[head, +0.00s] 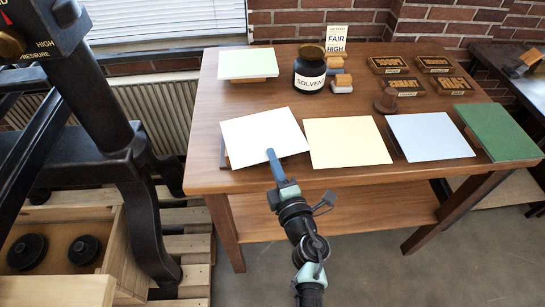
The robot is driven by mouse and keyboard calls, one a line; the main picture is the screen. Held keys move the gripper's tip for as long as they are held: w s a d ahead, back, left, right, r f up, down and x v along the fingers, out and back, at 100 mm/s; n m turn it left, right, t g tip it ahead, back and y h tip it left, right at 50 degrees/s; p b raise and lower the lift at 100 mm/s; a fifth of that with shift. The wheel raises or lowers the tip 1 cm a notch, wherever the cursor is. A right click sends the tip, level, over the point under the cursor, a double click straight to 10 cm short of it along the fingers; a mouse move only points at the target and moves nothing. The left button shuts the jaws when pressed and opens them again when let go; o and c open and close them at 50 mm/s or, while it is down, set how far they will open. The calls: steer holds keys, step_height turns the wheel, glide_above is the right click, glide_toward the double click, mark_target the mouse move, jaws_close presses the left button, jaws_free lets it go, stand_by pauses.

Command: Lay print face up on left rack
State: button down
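A blank white sheet (262,134) lies turned at an angle at the front left of the wooden table, partly over a dark flat piece (223,154). My gripper (271,153) is at the sheet's front edge, with a blue finger over the white surface. Only one finger shows clearly, so I cannot tell whether it pinches the sheet. A cream sheet (346,142) and a pale blue sheet (430,136) lie to the right. No printed image shows on these sheets. I cannot make out a left rack in this view.
On the wooden table (283,90) stand a solvent jar (310,70), small blocks (341,83), a pale green-topped stack (249,64), dark lettered blocks (437,84) and a green slab (497,132). A black press (110,130) and a wooden crate (122,240) are at left.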

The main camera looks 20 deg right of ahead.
steer(key=shift+r, duration=0.1)
step_height(320, 180, up, 3)
steer(key=p, duration=0.3)
steer(key=shift+p, duration=0.35)
steer(key=shift+s+r+p, duration=0.3)
steer(key=shift+s+p, duration=0.2)
steer(key=shift+s, duration=0.15)
steer(key=shift+s+r+p, duration=0.25)
steer(key=shift+s+p, duration=0.2)
steer(key=shift+s, duration=0.15)
steer(key=s+p, duration=0.1)
steer(key=s+r+p, duration=0.1)
steer(key=s, duration=0.1)
steer(key=s+p, duration=0.1)
steer(key=shift+s+a+r, duration=0.2)
steer(key=shift+s+r, duration=0.1)
steer(key=shift+r, duration=0.05)
steer(key=shift+a, duration=0.1)
